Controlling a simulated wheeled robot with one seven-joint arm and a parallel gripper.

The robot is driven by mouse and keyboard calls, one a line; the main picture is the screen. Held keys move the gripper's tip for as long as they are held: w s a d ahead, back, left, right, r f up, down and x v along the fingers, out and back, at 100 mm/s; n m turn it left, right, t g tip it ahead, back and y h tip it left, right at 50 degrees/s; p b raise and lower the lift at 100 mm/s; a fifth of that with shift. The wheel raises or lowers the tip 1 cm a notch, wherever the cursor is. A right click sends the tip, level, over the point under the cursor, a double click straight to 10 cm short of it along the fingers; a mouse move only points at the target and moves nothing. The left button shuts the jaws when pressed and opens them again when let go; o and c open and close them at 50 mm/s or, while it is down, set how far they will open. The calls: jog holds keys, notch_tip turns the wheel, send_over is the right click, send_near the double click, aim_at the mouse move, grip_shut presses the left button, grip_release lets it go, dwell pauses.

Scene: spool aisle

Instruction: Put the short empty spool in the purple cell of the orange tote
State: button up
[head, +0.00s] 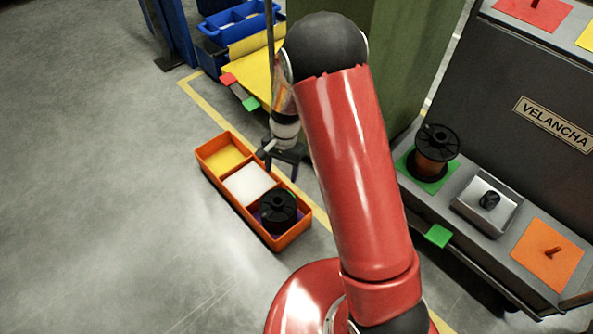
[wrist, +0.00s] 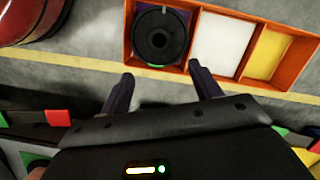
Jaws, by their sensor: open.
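The orange tote (head: 233,202) lies on the floor with a yellow, a white and a purple cell; it also shows in the wrist view (wrist: 194,40). A short black spool (head: 278,210) stands in the purple cell at the near end; from above (wrist: 160,36) it fills most of that cell. Only slivers of purple floor (head: 300,214) show around it. No wound material shows on it. My gripper (head: 272,160) is above the floor beside the tote, apart from the spool. In the wrist view its two fingers (wrist: 158,90) are spread with nothing between them.
A grey machine on the right carries a copper-wound spool (head: 435,150) on a green pad, a small metal tray (head: 486,203) and an orange pad (head: 547,253) with a peg. Blue bins (head: 238,22) stand at the back. Floor left of the tote is clear.

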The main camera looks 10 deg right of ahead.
jog(key=s+d+r+n+t, duration=0.2)
jog(key=s+d+r, duration=0.1)
jog(key=r, duration=0.7)
jog(key=s+d+r+n+t, duration=0.1)
jog(key=s+d+r, duration=0.25)
jog(key=r, duration=0.65)
jog(key=s+d+r+n+t, duration=0.2)
jog(key=s+r, duration=0.2)
jog(key=s, duration=0.4)
jog(key=s+d+r+n+t+h, duration=0.1)
jog(key=s+d+r+t, duration=0.1)
jog(key=s+r, duration=0.3)
jog(key=s+d, duration=0.1)
jog(key=s, duration=0.2)
jog(key=shift+r+n, duration=0.25)
jog(key=shift+n, duration=0.15)
jog(key=shift+s+r, duration=0.1)
jog(key=shift+r, duration=0.05)
